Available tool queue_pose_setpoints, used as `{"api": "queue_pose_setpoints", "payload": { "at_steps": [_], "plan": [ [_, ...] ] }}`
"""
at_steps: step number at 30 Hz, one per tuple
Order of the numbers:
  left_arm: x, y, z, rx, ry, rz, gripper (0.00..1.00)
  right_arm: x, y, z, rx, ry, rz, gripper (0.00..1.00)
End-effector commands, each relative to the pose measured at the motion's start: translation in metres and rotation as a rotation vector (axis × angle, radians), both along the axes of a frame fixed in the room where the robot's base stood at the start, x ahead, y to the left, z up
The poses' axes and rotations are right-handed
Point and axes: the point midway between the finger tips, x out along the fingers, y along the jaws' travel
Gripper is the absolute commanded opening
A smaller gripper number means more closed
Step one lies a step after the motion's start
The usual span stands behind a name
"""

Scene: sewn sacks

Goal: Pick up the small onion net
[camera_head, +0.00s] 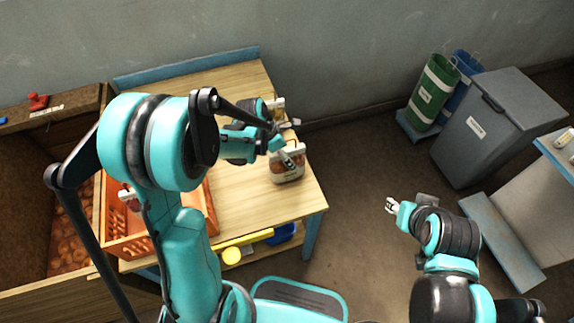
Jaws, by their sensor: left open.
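The small onion net (287,172) looks like a small clear bag with brown-orange contents and a white top. It stands near the right edge of the wooden table (240,215). My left gripper (288,150) is open right above it, with a fingertip close to the net's top. I cannot tell whether they touch. Part of the net's top is hidden by the gripper. My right gripper (391,206) is off to the right over the floor, away from the table, and its jaws are too small to judge.
Another small package (277,106) stands behind my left gripper, partly hidden. An orange crate (125,222) sits at the table's left, beside a wooden bin (50,215) with onion-like things. A grey bin (495,125) and a green barrel (433,95) stand at right.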

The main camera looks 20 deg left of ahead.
Motion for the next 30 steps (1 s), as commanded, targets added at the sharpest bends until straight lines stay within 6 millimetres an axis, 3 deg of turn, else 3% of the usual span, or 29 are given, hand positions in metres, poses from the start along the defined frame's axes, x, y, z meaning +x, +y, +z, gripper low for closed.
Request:
{"api": "queue_pose_setpoints", "payload": {
  "at_steps": [1,9,20,26,30],
  "plan": [
    [0.0,0.0,0.001,0.0,0.0,0.0,0.73,0.0,0.0,0.0,0.0,0.0,0.0,0.4],
    [0.0,0.0,0.001,0.0,0.0,0.0,0.02,0.0,0.0,0.0,0.0,0.0,0.0,0.4],
    [0.0,0.0,0.004,0.0,0.0,-0.001,0.0,0.0,0.0,0.002,0.0,0.0,0.0,0.4],
    [0.0,0.0,0.024,0.0,0.0,0.0,0.0,0.0,0.0,0.011,0.0,0.0,0.0,0.4],
    [-0.003,-0.005,0.049,-0.001,-0.001,-0.003,0.0,0.0,0.0,0.021,0.0,0.0,0.0,0.4]
  ]
}}
